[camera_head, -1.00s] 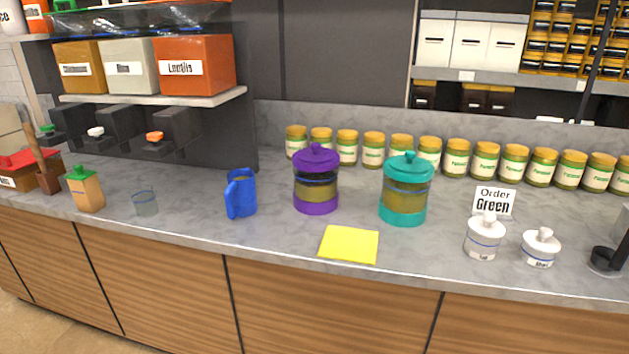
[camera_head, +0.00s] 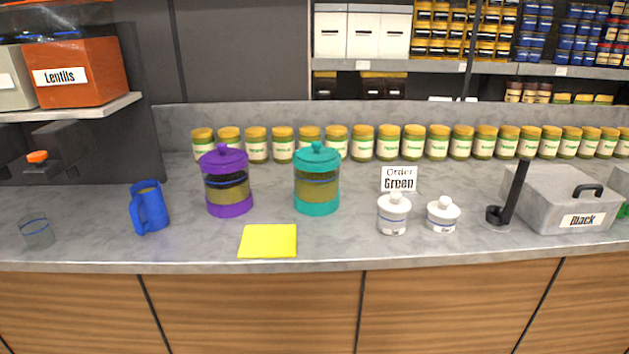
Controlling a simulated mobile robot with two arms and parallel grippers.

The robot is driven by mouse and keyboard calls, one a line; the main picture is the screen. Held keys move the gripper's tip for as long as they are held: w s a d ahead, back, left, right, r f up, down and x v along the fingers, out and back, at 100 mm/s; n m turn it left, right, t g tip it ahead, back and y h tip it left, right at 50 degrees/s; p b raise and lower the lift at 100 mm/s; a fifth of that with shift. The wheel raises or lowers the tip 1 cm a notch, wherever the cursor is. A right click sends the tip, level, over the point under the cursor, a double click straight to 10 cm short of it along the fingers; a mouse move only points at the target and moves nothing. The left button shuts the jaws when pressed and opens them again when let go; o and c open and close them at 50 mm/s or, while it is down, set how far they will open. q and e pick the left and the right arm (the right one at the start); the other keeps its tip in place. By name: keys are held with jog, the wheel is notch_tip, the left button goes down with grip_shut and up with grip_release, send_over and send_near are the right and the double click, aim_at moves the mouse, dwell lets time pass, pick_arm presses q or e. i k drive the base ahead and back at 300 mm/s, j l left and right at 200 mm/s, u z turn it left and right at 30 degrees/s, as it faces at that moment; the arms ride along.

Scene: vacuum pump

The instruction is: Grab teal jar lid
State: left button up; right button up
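The teal jar lid (camera_head: 317,156) has a round knob on top and sits on the teal jar (camera_head: 317,195). The jar stands upright on the grey counter, near its middle. It has a teal base and yellow-green contents showing through clear walls. A similar purple jar (camera_head: 227,190) with a purple lid (camera_head: 223,159) stands to its left, a gap apart. Neither of my grippers shows in the head view.
A yellow sheet (camera_head: 267,241) lies in front of the jars. A blue mug (camera_head: 149,207) and a glass (camera_head: 37,233) stand left. Two white pots (camera_head: 393,214), an order sign (camera_head: 398,179) and a grey box (camera_head: 560,199) stand right. Several yellow-lidded jars (camera_head: 362,143) line the back.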

aim_at(316, 153)
jog(key=i+j+z, duration=0.4)
jog(key=i+j, duration=0.2)
jog(key=j, duration=0.15)
jog(key=i+j+z, duration=0.2)
jog(key=j, duration=0.25)
